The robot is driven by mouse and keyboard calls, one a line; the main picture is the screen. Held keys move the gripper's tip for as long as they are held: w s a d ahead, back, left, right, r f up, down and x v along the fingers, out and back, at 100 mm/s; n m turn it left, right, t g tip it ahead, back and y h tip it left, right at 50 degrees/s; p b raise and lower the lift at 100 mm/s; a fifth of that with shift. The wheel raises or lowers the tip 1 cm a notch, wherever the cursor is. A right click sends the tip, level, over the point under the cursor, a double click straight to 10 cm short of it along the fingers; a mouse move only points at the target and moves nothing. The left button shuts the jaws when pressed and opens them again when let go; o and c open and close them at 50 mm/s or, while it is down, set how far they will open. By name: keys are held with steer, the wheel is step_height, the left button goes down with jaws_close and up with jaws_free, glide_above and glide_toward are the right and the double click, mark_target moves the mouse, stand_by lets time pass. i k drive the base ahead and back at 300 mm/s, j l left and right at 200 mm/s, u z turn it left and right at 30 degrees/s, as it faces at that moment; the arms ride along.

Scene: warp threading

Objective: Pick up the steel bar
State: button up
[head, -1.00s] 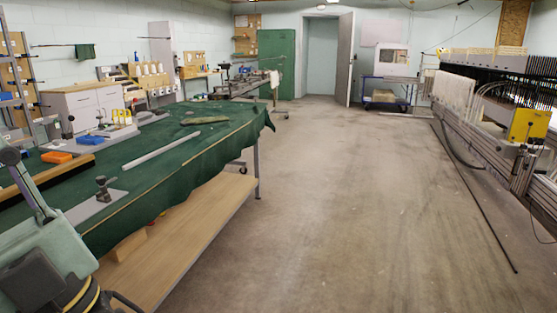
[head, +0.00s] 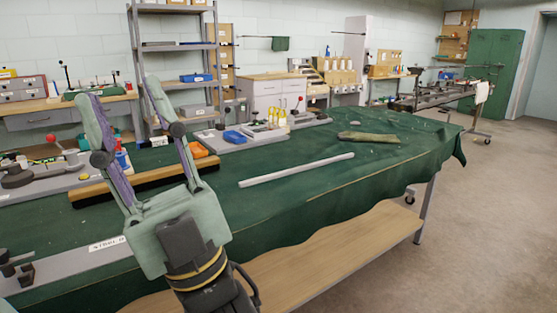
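The steel bar (head: 297,169) is a long, light grey bar lying flat on the green cloth of the workbench (head: 345,204), right of the picture's middle-left. My gripper (head: 122,92) is at the left, raised in front of the bench, its two fingers pointing up and spread wide apart. It is open and nothing shows between the fingers. The bar lies to the right of my gripper, apart from it and fully in view.
A brush with a wooden back (head: 110,187) lies behind my gripper. An olive cloth piece (head: 369,137) lies beyond the bar. Open floor (head: 490,220) is at the right.

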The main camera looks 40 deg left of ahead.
mark_target(305, 167)
steer(key=i+u, duration=0.4)
steer(key=i+l+u, duration=0.15)
steer(key=u, duration=0.2)
steer(key=i+l+u, duration=0.25)
steer(key=u, duration=0.15)
steer(key=i+l+u, duration=0.4)
steer(key=u, duration=1.55)
steer(key=z, duration=1.65)
steer(key=i+l, duration=0.1)
steer(key=l, duration=0.25)
steer(key=i+l, duration=0.1)
steer(key=l, duration=0.25)
steer(key=i+l, duration=0.15)
steer(key=l, duration=0.15)
